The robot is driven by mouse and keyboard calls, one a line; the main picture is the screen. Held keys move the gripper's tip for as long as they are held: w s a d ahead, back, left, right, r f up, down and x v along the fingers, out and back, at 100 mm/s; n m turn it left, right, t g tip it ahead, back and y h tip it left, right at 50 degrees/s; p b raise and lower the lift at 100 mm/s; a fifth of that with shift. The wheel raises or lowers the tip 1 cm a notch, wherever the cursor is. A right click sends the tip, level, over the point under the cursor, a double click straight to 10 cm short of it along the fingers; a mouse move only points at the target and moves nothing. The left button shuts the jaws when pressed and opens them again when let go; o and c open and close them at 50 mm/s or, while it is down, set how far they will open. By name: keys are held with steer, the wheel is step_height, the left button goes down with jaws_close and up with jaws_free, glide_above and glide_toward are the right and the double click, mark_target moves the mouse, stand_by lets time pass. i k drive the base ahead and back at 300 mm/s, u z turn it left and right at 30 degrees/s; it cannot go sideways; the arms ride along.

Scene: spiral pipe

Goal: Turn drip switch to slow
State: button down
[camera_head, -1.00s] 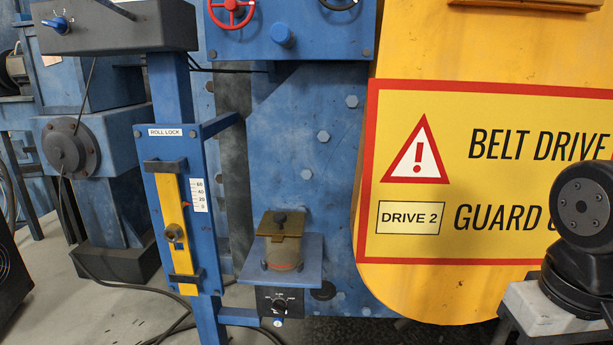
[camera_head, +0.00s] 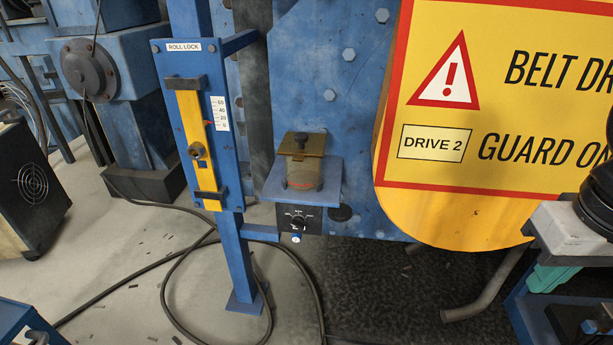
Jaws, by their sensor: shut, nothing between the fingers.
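The drip switch (camera_head: 298,220) is a small black panel with a round knob and white markings, low on the blue machine. The markings are too small to read, and I cannot tell which setting the knob points to. A small blue and white part (camera_head: 296,238) sits just below the knob. Above the panel, a blue shelf (camera_head: 325,192) carries a cup (camera_head: 303,175) with a brass lid (camera_head: 302,145) and a dark knob on top. My gripper is not in view; only part of my arm shows at the right edge.
The blue roll lock panel (camera_head: 172,110) with a yellow slide bar (camera_head: 190,120) stands left of the switch on a post. The yellow belt guard (camera_head: 450,225) fills the right. Black cables (camera_head: 165,285) loop over the floor. A bent grey pipe (camera_head: 490,295) stands under the guard.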

mark_target(298, 222)
steer(key=z, duration=1.85)
steer(key=k, duration=1.2)
steer(key=u, duration=1.85)
